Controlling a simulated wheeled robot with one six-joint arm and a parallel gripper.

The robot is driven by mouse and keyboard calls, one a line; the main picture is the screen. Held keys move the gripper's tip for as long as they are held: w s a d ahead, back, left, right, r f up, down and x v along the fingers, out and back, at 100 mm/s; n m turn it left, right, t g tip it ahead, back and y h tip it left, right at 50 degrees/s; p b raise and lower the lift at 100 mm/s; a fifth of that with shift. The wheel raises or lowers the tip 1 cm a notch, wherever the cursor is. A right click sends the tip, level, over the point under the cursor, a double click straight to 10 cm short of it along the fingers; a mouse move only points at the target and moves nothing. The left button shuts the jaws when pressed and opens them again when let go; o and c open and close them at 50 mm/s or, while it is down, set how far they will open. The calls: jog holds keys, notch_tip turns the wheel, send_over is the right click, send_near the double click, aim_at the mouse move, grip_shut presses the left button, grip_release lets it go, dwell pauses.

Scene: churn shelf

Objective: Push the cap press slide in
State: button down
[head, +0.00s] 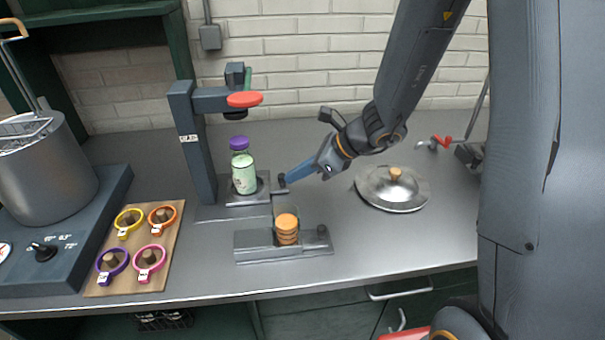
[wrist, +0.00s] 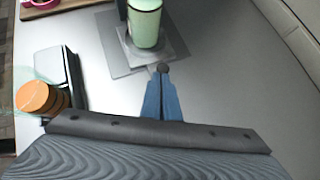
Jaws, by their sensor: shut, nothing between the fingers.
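The cap press (head: 198,140) is a dark grey post with an overhead arm and a red pad (head: 245,99). Its slide (head: 262,197) is a grey plate at the base with a dark knob (head: 281,181) on its right side. A bottle (head: 243,172) with pale green contents and a purple cap stands upright on the slide, left of the pad's centre. My gripper (head: 292,178) is shut and empty, its blue fingertips at the knob. In the wrist view, the fingertips (wrist: 162,80) point at the knob (wrist: 162,68); contact is hard to tell.
A grey fixture (head: 255,250) with a glass of orange discs (head: 287,228) stands in front. A round metal lid (head: 393,188) lies to the right. A board with coloured rings (head: 138,285) and a pot (head: 45,165) are at left. The counter between fixture and lid is clear.

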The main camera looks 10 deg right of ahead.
jog(key=shift+s+a, duration=0.1)
jog(key=shift+a, duration=0.1)
